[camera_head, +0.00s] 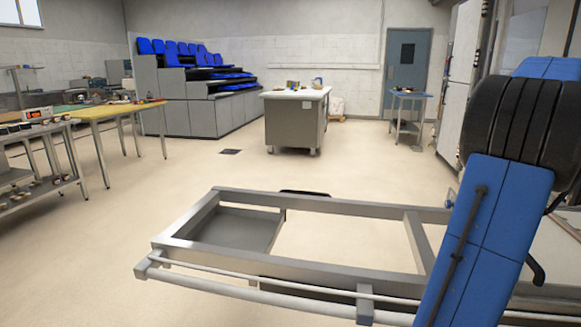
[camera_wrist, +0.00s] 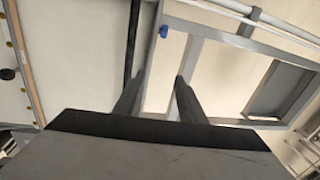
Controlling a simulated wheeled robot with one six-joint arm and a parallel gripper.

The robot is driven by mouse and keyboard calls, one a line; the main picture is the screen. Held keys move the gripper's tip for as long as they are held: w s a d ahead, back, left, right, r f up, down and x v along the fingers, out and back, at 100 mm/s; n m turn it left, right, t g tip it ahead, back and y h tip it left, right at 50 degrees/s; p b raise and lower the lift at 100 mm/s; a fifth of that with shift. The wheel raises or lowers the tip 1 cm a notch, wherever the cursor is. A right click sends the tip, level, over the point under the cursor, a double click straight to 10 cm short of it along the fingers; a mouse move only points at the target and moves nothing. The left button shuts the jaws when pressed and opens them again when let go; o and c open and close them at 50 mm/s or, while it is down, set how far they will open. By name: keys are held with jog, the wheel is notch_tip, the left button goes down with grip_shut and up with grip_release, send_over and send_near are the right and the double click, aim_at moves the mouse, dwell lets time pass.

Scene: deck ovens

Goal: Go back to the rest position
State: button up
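My gripper (camera_wrist: 157,98) shows in the wrist view. Its two dark fingers stand apart with a clear gap between them, and nothing is held. Pale floor and grey metal bars show beyond the fingers. In the head view my blue and black arm fills the right side, and the gripper cannot be made out there. The task names no object.
A yellow-topped table (camera_head: 105,112) and a shelf rack (camera_head: 35,190) are on the left. A small blue-topped table (camera_head: 410,96) is near the door (camera_head: 407,70).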

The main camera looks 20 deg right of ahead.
jog(key=w+a+f+n+h, duration=0.1)
jog(key=w+a, duration=0.4)
jog(key=a, duration=0.5)
jog(key=w+a+f+n, duration=0.15)
jog(key=w+a, duration=0.25)
jog(key=a, duration=0.7)
jog(key=w+a+f+n+h, duration=0.15)
jog(key=w+a, duration=0.35)
jog(key=a, duration=0.5)
jog(key=s+a+f+n+t, duration=0.1)
jog(key=s+a+f, duration=0.2)
jog(key=a+f, duration=0.2)
jog(key=s+a+f+n+t+y, duration=0.1)
jog(key=s+a+f, duration=0.3)
jog(key=a, duration=0.7)
jog(key=s+a+f+t, duration=0.1)
jog(key=s+a+f, duration=0.2)
jog(key=a+f, duration=0.3)
jog(key=a, duration=0.3)
jog(key=shift+s+f+n+t, duration=0.25)
jog(key=shift+s+n+t, duration=0.1)
jog(key=shift+n+t, duration=0.05)
jog(key=shift+d, duration=0.2)
jog(key=shift+c, duration=0.7)
